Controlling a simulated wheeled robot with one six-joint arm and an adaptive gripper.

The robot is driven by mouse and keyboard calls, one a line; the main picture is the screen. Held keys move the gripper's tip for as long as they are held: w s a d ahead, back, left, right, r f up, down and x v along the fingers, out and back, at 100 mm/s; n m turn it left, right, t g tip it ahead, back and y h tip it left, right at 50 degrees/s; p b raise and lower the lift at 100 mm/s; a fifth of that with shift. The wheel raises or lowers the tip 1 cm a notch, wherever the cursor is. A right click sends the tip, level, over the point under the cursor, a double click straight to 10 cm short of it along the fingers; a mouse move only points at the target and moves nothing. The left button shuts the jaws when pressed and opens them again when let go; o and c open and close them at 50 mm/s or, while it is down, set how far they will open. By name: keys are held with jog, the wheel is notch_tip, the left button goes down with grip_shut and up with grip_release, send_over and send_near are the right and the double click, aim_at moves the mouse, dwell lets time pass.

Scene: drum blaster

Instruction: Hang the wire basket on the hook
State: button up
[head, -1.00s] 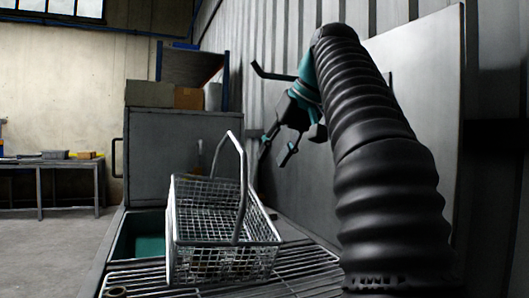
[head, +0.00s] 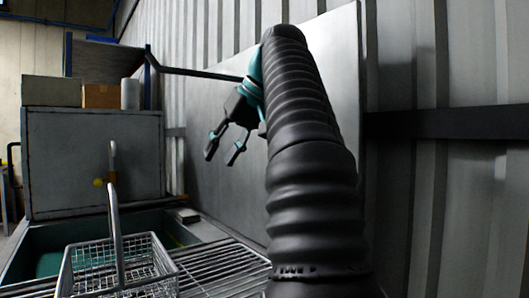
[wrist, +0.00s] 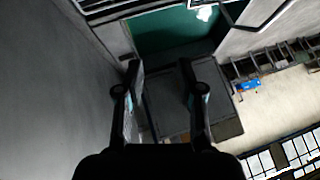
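The wire basket (head: 143,264) stands at the bottom left of the head view, cut off by the lower edge. Its hoop handle (head: 115,225) is upright. A dark bar with an upturned left end, which looks like the hook (head: 195,73), stretches left from behind my arm, in front of the grey panel. My gripper (head: 223,158) hangs below this bar, above and to the right of the basket, well apart from it. The fingers are spread and empty; in the wrist view my gripper (wrist: 163,92) also shows a gap between its fingers. The hook's right end is hidden by my arm.
The basket is by a slatted metal rack (head: 225,268) and a green-lined basin (head: 50,262). A grey cabinet (head: 75,160) behind carries boxes (head: 101,95). A large grey panel (head: 325,80) stands against the corrugated wall on the right, close behind my arm.

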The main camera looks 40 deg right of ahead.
jog(key=s+d, duration=0.3)
jog(key=s, duration=0.6)
jog(key=shift+d, duration=0.15)
jog(key=shift+s, duration=0.1)
